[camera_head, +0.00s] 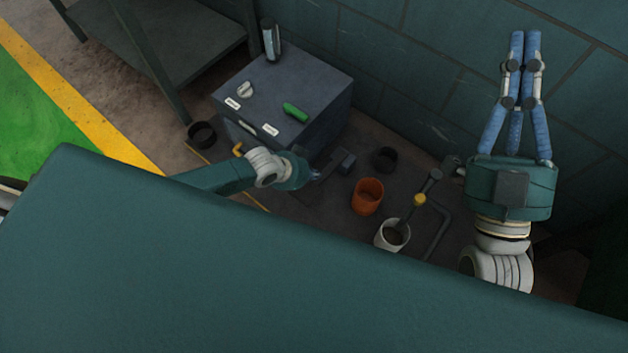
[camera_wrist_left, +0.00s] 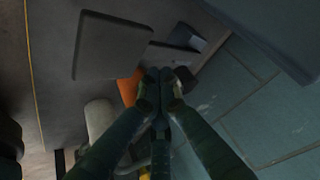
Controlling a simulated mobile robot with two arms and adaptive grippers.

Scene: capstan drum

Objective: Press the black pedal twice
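A flat dark plate (camera_wrist_left: 112,47), which looks like the black pedal, lies near the fingertips in the left wrist view. A small dark block (camera_wrist_left: 188,38) is beside it; in the head view the block (camera_head: 343,160) stands just right of my left gripper. My left gripper (camera_head: 314,176) reaches in low over the floor in front of the grey cabinet. Its fingertips (camera_wrist_left: 160,76) are together with nothing seen between them. I cannot tell whether they touch the plate. My right gripper (camera_head: 525,36) is raised at the right, its blue fingers together and empty.
The grey cabinet (camera_head: 300,82) carries a knob and a green handle (camera_head: 295,111). An orange cup (camera_head: 367,196), a white cup (camera_head: 392,234), black cups (camera_head: 385,158) and a lever with a yellow collar (camera_head: 420,199) stand close by. A wall (camera_head: 420,75) rises behind.

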